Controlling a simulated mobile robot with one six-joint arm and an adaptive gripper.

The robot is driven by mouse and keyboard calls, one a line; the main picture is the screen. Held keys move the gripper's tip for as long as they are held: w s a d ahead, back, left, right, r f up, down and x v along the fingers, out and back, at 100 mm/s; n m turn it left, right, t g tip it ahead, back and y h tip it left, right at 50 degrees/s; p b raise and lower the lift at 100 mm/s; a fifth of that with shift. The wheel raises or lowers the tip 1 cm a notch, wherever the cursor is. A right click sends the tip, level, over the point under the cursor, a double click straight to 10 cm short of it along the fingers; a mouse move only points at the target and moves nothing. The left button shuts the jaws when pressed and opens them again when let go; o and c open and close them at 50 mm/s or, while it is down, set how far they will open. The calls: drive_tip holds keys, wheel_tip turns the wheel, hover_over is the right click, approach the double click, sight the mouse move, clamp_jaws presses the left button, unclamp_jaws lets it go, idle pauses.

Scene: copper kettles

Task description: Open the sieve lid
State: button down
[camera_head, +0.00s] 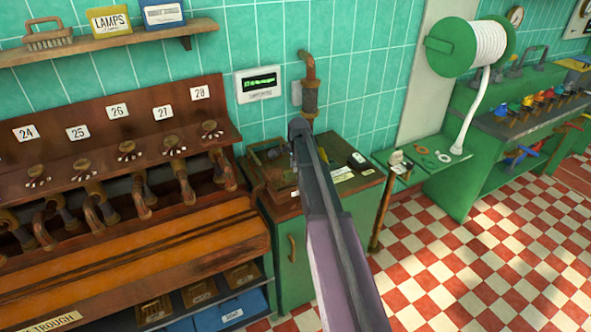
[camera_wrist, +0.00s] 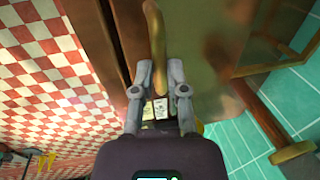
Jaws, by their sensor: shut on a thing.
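In the wrist view, my gripper (camera_wrist: 160,70) is closed around a worn brass-coloured handle (camera_wrist: 154,28), with one finger on each side of it. A brownish panel (camera_wrist: 205,45) lies beside the handle and looks like the sieve lid; its edges are partly out of view. In the head view, my arm reaches over the green cabinet, and my gripper (camera_head: 298,128) is at its far end. The arm hides the handle and most of the lid there. I cannot tell how far the lid is raised.
A shallow wooden frame (camera_head: 262,168) sits on the green cabinet (camera_head: 290,250), close to a wall pipe (camera_head: 309,98). The wooden trough bench (camera_head: 120,255) stands at the left. A green side table (camera_head: 425,172) is at the right, with open checkered floor (camera_head: 440,265) in front.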

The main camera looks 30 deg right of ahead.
drive_tip(key=w, duration=1.6)
drive_tip(key=shift+w+a, duration=0.2)
drive_tip(key=c, duration=0.7)
unclamp_jaws()
